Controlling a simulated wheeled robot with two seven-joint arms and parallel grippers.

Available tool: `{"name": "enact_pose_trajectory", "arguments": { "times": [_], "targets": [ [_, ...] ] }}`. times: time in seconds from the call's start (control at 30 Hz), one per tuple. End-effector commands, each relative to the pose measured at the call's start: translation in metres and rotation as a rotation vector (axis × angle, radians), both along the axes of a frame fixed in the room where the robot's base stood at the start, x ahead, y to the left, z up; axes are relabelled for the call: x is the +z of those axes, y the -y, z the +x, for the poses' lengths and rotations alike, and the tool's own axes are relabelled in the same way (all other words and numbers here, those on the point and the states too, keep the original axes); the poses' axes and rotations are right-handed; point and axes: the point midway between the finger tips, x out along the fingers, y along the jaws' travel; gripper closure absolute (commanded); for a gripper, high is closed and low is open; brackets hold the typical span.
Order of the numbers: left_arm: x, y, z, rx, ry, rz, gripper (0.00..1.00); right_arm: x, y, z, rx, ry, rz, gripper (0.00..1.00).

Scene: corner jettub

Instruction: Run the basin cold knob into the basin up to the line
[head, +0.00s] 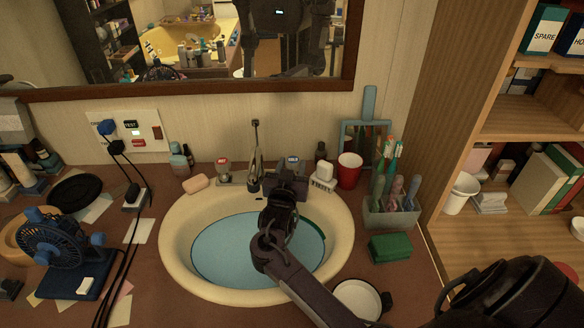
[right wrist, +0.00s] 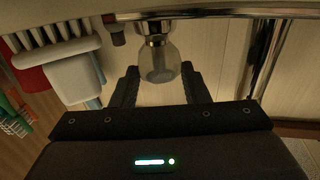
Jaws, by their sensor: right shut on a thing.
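The cream basin (head: 178,262) is set in the counter and holds pale blue water (head: 225,250). A thin dark line shows around the water's edge, with a dark green arc (head: 318,232) at the right; my arm hides part of the water. The cold knob (head: 293,162), with a blue label, is behind the basin, right of the tap (head: 255,165). My right gripper (head: 291,176) is at this knob. In the right wrist view, the clear knob (right wrist: 159,62) sits between the fingers of my right gripper (right wrist: 158,82), which are shut on it. My left gripper is out of view.
The red-labelled hot knob (head: 223,166) and a soap bar (head: 196,183) are left of the tap. A white brush (head: 323,175), red cup (head: 349,166) and toothbrush holder (head: 393,213) stand to the right. A fan (head: 60,250) and cables are at left.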

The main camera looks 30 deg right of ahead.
Motion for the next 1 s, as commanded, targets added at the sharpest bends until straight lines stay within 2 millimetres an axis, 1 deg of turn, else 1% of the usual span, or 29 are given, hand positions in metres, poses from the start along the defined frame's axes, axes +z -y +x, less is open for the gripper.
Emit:
{"name": "enact_pose_trajectory", "arguments": {
  "times": [0.03, 0.07, 0.2, 0.47, 0.57, 0.67, 0.77, 1.0],
  "targets": [
    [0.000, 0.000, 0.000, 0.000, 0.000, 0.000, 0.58, 0.001, 0.000, 0.000, -0.001, 0.002, -0.001, 0.81],
    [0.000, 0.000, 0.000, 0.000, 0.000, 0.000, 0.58, 0.001, 0.000, 0.000, -0.001, 0.002, -0.001, 0.55],
    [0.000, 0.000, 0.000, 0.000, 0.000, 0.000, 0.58, 0.001, 0.000, 0.000, 0.000, 0.001, 0.000, 0.37],
    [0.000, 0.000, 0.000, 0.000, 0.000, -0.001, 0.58, 0.001, 0.000, 0.000, 0.001, 0.001, -0.001, 0.37],
    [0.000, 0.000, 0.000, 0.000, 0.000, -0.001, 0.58, 0.005, 0.000, 0.000, 0.000, 0.002, 0.001, 0.37],
    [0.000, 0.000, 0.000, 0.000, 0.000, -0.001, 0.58, 0.018, 0.000, 0.000, 0.000, 0.005, 0.001, 0.37],
    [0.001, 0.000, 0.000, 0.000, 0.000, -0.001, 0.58, 0.038, 0.000, 0.000, 0.001, 0.008, 0.002, 0.37],
    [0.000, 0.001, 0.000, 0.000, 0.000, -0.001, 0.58, 0.098, 0.001, 0.000, -0.001, 0.008, 0.003, 0.37]
  ]
}}
